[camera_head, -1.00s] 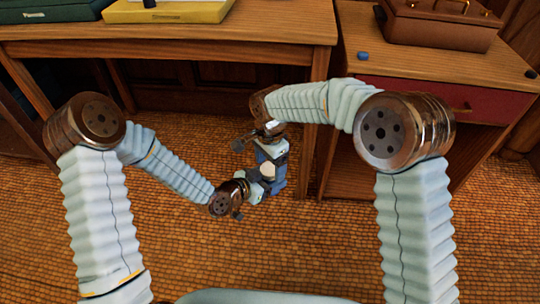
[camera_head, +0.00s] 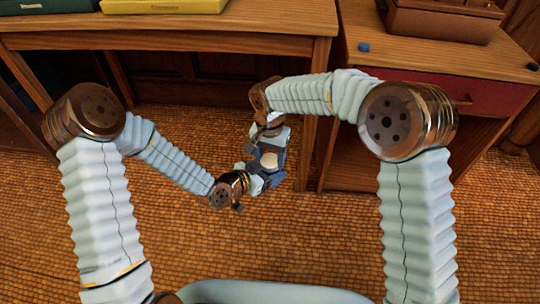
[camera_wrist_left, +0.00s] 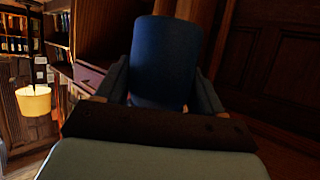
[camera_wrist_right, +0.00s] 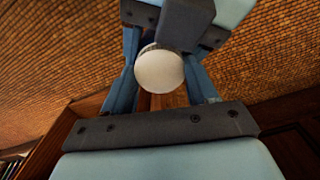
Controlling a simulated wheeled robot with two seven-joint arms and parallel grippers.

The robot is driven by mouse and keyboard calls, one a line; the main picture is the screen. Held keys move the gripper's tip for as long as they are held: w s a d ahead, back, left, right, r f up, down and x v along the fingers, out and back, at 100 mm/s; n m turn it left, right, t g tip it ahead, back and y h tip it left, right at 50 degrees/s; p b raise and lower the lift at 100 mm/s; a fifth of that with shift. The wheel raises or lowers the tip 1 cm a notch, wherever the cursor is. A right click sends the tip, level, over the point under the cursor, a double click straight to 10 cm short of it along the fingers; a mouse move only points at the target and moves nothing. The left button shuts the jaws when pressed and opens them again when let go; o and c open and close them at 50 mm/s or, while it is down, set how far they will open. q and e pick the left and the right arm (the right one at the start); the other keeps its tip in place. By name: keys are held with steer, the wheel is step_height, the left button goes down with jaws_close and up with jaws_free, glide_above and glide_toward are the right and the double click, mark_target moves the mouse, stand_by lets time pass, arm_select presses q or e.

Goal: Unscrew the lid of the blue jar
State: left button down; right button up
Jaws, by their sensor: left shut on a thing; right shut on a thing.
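The blue jar (camera_wrist_left: 165,55) is a plain blue cylinder in the left wrist view, between the fingers of my left gripper (camera_wrist_left: 162,88). My left gripper is shut on it. A round cream lid (camera_wrist_right: 159,70) shows in the right wrist view between the fingers of my right gripper (camera_wrist_right: 162,82), which is shut on it. In the head view the cream lid (camera_head: 269,160) shows small where the two grippers meet, with my right gripper (camera_head: 268,146) above and my left gripper (camera_head: 262,176) below left. The grippers largely hide the jar there; whether lid and jar touch is unclear.
The jar is held above an open tiled floor (camera_head: 200,255). A wooden desk (camera_head: 200,32) stands behind. A wooden cabinet (camera_head: 420,62) with a red drawer (camera_head: 440,90) stands to the right, with a small blue object (camera_head: 364,47) and a brown case (camera_head: 440,22) on top.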

steer(key=n, duration=0.4)
steer(key=o, duration=1.2)
steer(key=shift+c, duration=0.2)
